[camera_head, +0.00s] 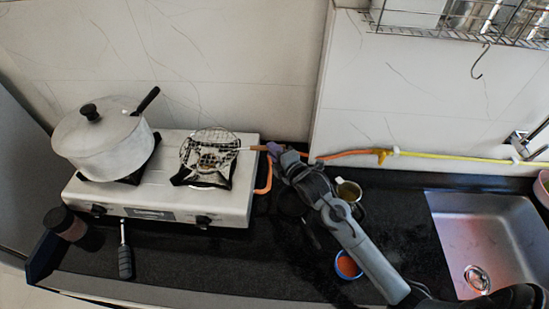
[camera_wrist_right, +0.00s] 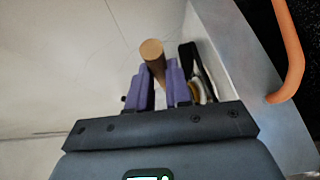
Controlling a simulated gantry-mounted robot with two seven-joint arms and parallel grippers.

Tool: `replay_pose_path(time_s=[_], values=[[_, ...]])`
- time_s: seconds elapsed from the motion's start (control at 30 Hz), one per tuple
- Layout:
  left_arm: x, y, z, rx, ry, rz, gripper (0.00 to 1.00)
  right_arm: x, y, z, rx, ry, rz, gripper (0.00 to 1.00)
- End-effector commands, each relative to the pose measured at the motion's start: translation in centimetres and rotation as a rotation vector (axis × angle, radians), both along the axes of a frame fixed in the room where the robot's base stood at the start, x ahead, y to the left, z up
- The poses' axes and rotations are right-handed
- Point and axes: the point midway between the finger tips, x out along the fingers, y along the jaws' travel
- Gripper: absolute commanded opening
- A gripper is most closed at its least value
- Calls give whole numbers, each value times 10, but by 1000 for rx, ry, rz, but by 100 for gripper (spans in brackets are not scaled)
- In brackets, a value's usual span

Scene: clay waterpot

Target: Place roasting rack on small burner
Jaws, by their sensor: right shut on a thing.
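The roasting rack (camera_head: 210,143) is a round wire mesh with a wooden handle, over the right-hand, smaller burner (camera_head: 203,176) of the white stove in the head view. I cannot tell whether it touches the burner's black pot support. My right gripper (camera_head: 272,150) is at the stove's right end, shut on the handle. In the right wrist view, the wooden handle (camera_wrist_right: 152,52) rises between the purple fingers of the right gripper (camera_wrist_right: 161,82); the mesh is mostly hidden there. My left gripper is not in view.
A lidded pot (camera_head: 103,142) covers the stove's left burner. An orange gas hose (camera_head: 335,155) runs along the wall. A metal cup (camera_head: 349,191) and a blue-rimmed bowl (camera_head: 347,266) are near my right arm.

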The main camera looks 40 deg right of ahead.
Motion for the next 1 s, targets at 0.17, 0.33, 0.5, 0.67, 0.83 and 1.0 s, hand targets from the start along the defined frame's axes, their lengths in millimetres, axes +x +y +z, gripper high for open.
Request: replay_pose_path(time_s=[0.17,0.33,0.5,0.67,0.83,1.0], values=[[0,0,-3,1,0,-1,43,0,0,-24,3,2,-2,0],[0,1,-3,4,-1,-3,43,-1,0,-29,1,-1,-1,0],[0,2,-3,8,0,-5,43,-1,0,-29,1,-1,-1,0],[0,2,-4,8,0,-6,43,-1,0,-33,0,1,-1,22],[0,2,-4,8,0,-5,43,-1,0,-33,0,1,-1,44],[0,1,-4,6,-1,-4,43,-1,0,-33,0,1,-1,44]])
